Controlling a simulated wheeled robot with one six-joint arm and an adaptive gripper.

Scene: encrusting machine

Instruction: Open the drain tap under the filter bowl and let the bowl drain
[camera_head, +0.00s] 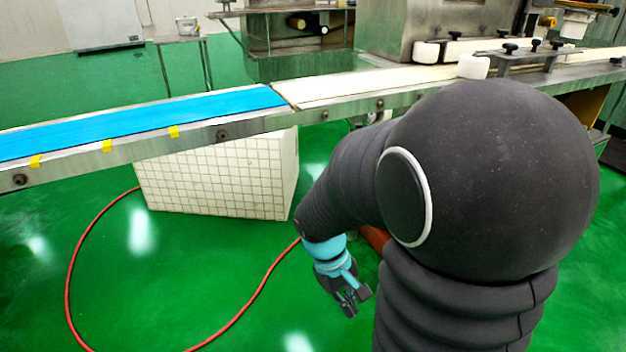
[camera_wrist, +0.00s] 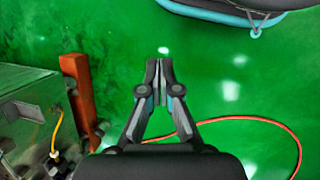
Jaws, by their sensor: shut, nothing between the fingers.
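My gripper (camera_head: 355,300) hangs low over the green floor in the head view, below the conveyor, partly beside my dark arm. In the wrist view my gripper (camera_wrist: 159,78) is shut and empty, with its fingertips together above bare floor. I cannot make out the filter bowl or its drain tap in either view. My arm covers much of the right side of the head view.
A conveyor with a blue belt (camera_head: 140,125) crosses above a white tiled block (camera_head: 220,175). A red hose (camera_head: 72,260) loops over the floor. In the wrist view, an orange post (camera_wrist: 80,95) and a metal box (camera_wrist: 30,110) stand left of my gripper.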

